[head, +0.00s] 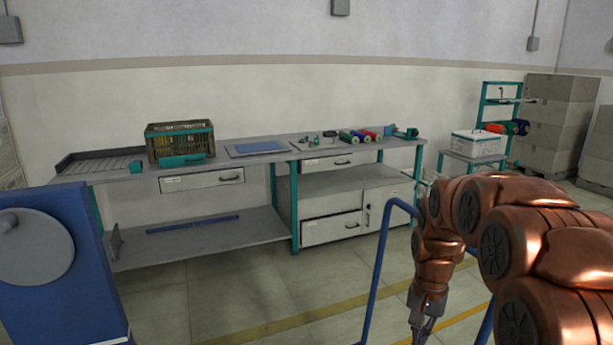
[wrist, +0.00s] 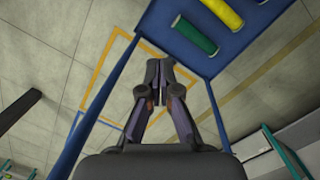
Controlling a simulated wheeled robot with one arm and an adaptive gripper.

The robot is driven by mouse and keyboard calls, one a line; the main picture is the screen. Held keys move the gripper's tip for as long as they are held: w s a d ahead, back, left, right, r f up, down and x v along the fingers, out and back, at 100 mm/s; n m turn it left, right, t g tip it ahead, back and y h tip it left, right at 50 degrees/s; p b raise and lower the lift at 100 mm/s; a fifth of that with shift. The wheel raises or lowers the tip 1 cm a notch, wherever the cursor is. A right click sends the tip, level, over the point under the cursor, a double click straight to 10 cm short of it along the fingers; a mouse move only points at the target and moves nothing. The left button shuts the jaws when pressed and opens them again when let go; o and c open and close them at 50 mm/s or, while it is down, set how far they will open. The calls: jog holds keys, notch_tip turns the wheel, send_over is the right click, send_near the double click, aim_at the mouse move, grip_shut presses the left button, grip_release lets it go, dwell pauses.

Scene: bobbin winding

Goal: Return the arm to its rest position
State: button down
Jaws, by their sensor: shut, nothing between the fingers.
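My copper-coloured arm (head: 520,225) is bent at the right side of the head view, with its end hanging down. My gripper (head: 426,325) points toward the floor at the bottom of that view, near a blue tubular frame. In the wrist view my gripper (wrist: 160,75) has its fingertips together, with nothing between them. It hangs over bare floor beside a blue platform (wrist: 240,20), which carries a green spool (wrist: 195,34) and a yellow spool (wrist: 223,13).
A workbench (head: 215,170) along the wall carries a brown crate (head: 178,142), a blue mat (head: 258,148) and several coloured spools. A teal rack (head: 500,90) and stacked boxes (head: 555,120) stand at the back right. A blue machine (head: 60,265) is at the left. Floor before the bench is clear.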

jog(key=s+a+r+n+p, duration=0.2)
jog(key=s+r+p, duration=0.5)
jog(key=s, duration=0.7)
jog(key=s+a+r+n+p, duration=0.3)
jog(key=s+r+p, duration=0.4)
jog(key=s+r, duration=0.4)
jog(key=s+n, duration=0.1)
jog(key=s, duration=0.3)
jog(key=shift+s+g+p, duration=0.2)
jog(key=shift+g+p, duration=0.1)
jog(key=shift+p, duration=0.05)
jog(key=shift+s+a, duration=0.1)
jog(key=shift+a, duration=0.05)
